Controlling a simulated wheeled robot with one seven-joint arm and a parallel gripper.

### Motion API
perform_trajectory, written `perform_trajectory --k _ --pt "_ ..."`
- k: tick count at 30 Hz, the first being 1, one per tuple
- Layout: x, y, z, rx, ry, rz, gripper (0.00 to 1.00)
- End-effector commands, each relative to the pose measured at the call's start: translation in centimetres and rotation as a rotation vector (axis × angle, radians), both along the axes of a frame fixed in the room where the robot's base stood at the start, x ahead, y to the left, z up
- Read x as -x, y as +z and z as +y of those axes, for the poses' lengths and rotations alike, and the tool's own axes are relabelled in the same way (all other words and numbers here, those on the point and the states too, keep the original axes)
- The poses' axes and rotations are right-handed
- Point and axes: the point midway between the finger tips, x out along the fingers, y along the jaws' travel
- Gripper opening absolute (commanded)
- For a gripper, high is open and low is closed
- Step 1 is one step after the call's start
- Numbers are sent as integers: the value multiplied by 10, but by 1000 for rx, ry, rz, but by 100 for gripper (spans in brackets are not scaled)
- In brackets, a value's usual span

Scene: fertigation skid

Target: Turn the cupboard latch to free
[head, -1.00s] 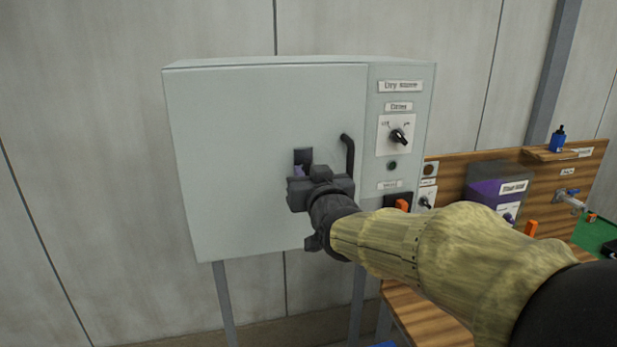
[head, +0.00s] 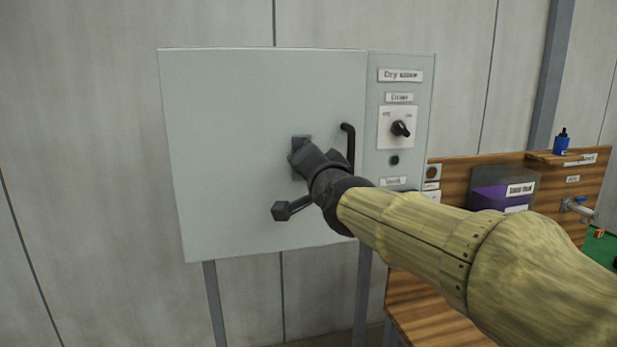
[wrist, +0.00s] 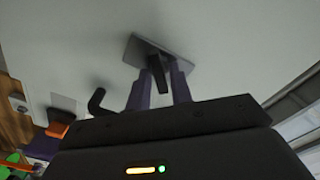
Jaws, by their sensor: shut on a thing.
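The pale grey-green cupboard (head: 235,110) has a flat front door that looks shut. The latch's dark square plate (head: 299,143) is on the door, left of the black door handle (head: 349,145). My gripper (wrist: 158,88) is at the latch, with its two purplish fingers shut on the dark latch lever (wrist: 157,72). In the wrist view the lever stands out from the latch plate (wrist: 178,58) between the fingers. In the head view my gripper covers the lever and the lower right of the plate, so the lever's angle is hard to tell there.
A side panel carries a rotary switch (head: 400,128) and a green lamp (head: 394,160). The door handle is close to the right of my gripper. A wooden bench with a purple container (head: 497,196), a tap (head: 577,207) and a blue bottle (head: 561,141) stands right.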

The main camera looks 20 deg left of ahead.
Motion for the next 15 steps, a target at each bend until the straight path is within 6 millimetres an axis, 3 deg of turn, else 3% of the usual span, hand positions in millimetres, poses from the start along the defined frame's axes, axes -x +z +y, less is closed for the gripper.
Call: perform_trajectory --k 15 --pt "-1 -4 -2 -409 -1 251 0"
